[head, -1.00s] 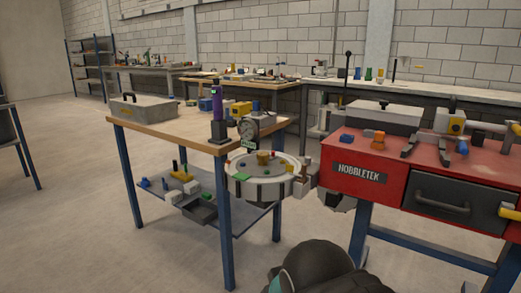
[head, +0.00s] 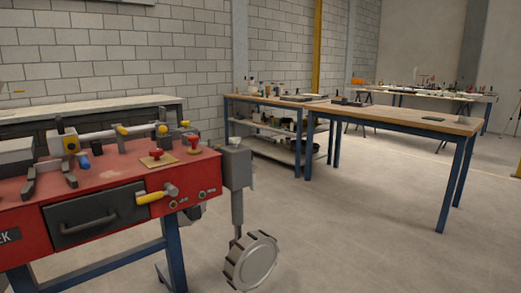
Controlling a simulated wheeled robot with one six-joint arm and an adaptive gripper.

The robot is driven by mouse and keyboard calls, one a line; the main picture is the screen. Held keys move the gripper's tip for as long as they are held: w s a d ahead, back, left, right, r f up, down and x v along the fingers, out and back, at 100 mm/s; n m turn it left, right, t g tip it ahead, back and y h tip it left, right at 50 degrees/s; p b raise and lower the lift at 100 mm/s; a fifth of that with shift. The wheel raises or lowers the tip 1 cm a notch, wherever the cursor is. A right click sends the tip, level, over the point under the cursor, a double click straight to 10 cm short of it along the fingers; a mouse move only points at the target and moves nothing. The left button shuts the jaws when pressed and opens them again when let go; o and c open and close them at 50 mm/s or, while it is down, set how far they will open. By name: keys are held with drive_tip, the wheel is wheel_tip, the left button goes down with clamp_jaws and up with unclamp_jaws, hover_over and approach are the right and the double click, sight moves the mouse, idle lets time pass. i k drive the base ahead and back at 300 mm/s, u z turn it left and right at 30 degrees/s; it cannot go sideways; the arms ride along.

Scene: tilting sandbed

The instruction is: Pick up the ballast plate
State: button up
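I cannot tell for sure which thing is the ballast plate. A grey round disc with a notched rim (head: 251,262) is low at the right end of the red bench (head: 110,172), below a grey box on a post (head: 237,180). My gripper is not in view.
The red bench has a drawer (head: 97,212), a yellow-handled lever (head: 157,195) and red knobs (head: 194,142). A shelved bench (head: 268,103) stands behind the wooden table. Open floor (head: 345,215) lies between.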

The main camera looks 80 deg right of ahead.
sight(215, 148)
drive_tip(key=z, duration=2.1)
